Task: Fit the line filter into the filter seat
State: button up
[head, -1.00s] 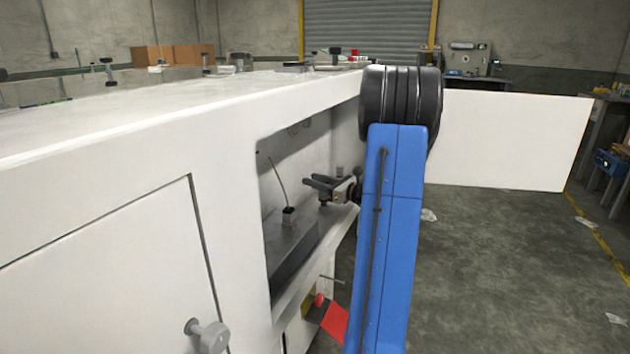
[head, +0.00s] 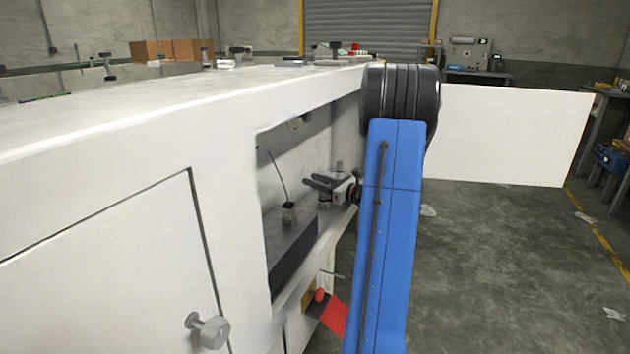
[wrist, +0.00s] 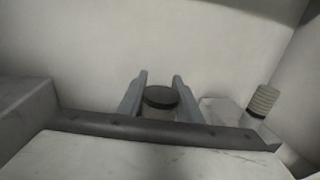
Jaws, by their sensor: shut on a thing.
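My gripper (head: 316,183) is inside the opening in the white cabinet, its fingers pointing left in the head view. In the wrist view my gripper (wrist: 161,88) is shut on a short cylinder with a dark round top (wrist: 160,96), which I take for the line filter. In the head view a small part of the line filter (head: 325,197) shows just under the fingers. Its lower end is hidden in the wrist view by a dark ledge edge. I cannot tell for sure which part is the filter seat, or whether the filter touches it.
A dark block (head: 292,245) with a small fitting and thin upright wire (head: 278,176) stands left of my gripper. A ribbed cylinder (wrist: 263,100) stands to the right in the wrist view. The cabinet walls (head: 228,180) closely frame the opening. An open white panel (head: 515,135) stands right.

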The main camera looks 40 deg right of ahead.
jog(key=shift+f, duration=0.1)
jog(key=o, duration=1.2)
jog(key=shift+o, duration=0.2)
jog(key=s+d, duration=0.3)
jog(key=s, duration=1.4)
jog(key=shift+d, duration=0.2)
